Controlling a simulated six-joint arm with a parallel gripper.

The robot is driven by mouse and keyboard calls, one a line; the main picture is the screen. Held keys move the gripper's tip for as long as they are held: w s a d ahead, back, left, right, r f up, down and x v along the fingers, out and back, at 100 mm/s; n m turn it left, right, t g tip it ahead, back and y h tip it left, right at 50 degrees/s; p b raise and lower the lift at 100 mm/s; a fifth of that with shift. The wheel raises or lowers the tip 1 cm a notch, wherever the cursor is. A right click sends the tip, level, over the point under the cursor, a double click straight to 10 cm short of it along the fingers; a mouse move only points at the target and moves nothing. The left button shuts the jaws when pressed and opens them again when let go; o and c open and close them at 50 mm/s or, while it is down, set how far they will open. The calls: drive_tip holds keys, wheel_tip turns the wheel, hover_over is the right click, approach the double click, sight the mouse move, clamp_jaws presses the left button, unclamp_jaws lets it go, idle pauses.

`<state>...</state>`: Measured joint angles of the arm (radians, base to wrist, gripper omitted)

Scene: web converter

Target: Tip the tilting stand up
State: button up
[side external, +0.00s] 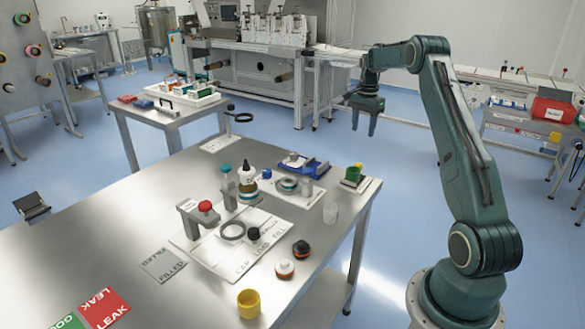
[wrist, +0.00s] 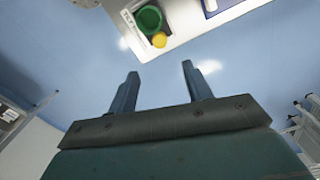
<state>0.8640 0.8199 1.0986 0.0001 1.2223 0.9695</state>
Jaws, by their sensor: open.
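A blue stand-like piece (side external: 314,168) lies low on a white board near the far edge of the steel table (side external: 90,225); it looks like the tilting stand, but its hinge is too small to make out. Small pale parts sit on and in front of it. A blue edge (wrist: 210,6), perhaps the same piece, is cut off at the top of the wrist view. My gripper (side external: 364,127) hangs in the air beyond the table, to the right of the blue piece and apart from it. In the wrist view my gripper (wrist: 160,70) is open, with nothing between the fingers.
A black-tipped bottle (side external: 247,174), red-topped press (side external: 205,206) and yellow cup (side external: 249,303) also stand on the table. Open floor lies below my gripper.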

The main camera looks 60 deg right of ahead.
sight(359, 164)
wheel_tip(359, 164, down, 14)
drive_tip(key=shift+r, duration=0.25)
idle(0.5)
clamp_jaws()
